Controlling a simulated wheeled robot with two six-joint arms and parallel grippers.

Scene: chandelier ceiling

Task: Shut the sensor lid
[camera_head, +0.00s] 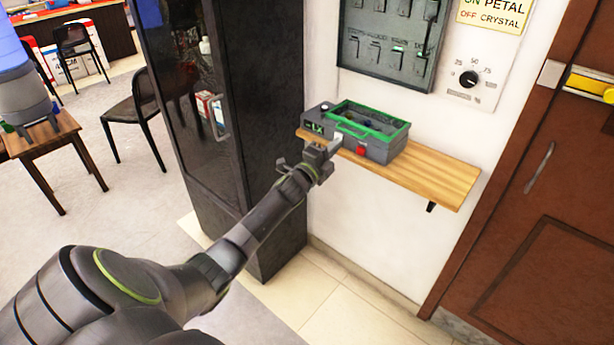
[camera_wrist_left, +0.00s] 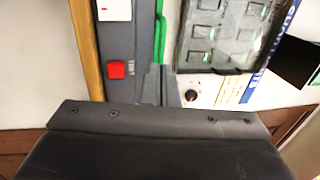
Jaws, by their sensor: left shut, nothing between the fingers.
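The sensor box (camera_head: 378,153) is grey, with a lit green display on its left part and a red button on its front. Its green-framed lid (camera_head: 382,114) lies low over the top; I cannot tell whether it is fully down. My left gripper (camera_head: 335,145) is shut and empty at the front of the box, left of the red button. In the left wrist view, the closed fingers (camera_wrist_left: 160,85) are beside the box front (camera_wrist_left: 116,45), near the lid's green edge (camera_wrist_left: 160,30). Contact is unclear. My right gripper is not in view.
The box rests on a wooden wall shelf (camera_head: 440,184). A grey panel with switches (camera_head: 385,50) and a dial (camera_head: 469,79) are on the wall above. A dark cabinet (camera_head: 255,90) stands left, a brown door (camera_head: 540,220) right. The floor below the shelf is clear.

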